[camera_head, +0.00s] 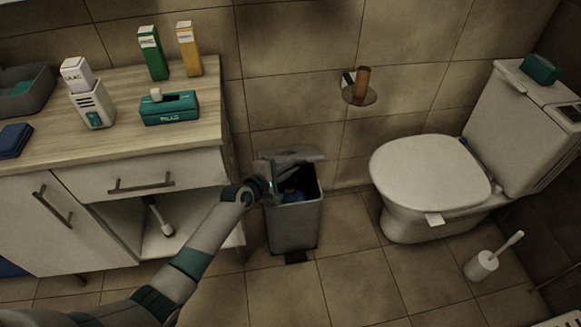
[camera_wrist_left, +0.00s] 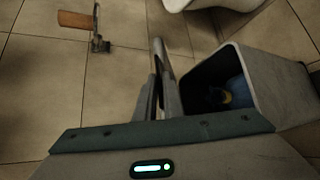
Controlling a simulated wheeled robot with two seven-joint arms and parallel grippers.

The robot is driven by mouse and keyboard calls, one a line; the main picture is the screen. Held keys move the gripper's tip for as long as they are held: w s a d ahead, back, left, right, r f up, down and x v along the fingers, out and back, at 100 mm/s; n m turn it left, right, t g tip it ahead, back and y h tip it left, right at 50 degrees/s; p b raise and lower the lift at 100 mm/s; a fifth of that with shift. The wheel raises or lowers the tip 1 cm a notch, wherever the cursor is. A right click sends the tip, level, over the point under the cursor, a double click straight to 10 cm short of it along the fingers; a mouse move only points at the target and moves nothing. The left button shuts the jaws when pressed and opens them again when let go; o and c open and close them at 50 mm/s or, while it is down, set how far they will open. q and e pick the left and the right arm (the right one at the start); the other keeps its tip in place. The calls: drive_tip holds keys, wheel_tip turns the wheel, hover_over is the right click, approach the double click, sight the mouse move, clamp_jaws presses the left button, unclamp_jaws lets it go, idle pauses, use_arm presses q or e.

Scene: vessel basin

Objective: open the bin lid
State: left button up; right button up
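The grey bin (camera_head: 295,228) stands on the floor against the wall, between the counter and the toilet. Its lid (camera_head: 292,153) is raised at the back, and the mouth is uncovered, with dark and blue contents inside. My left gripper (camera_head: 286,178) is at the left of the mouth, just in front of the raised lid. In the left wrist view the bin (camera_wrist_left: 275,85) opens to the right of my fingers (camera_wrist_left: 161,92), and the lid (camera_wrist_left: 159,52) shows nearly edge-on beyond them. The fingers are close together by the lid; whether they grip it is unclear. My right gripper is out of view.
A wooden counter (camera_head: 120,105) with a drawer is at the left, close to my left arm. The toilet (camera_head: 430,185) stands right of the bin, and a paper holder (camera_head: 360,92) is on the wall above. A toilet brush (camera_head: 482,265) stands on the floor.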

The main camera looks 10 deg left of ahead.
use_arm(q)
drive_tip(key=o, duration=0.3)
drive_tip(key=shift+w, duration=0.1)
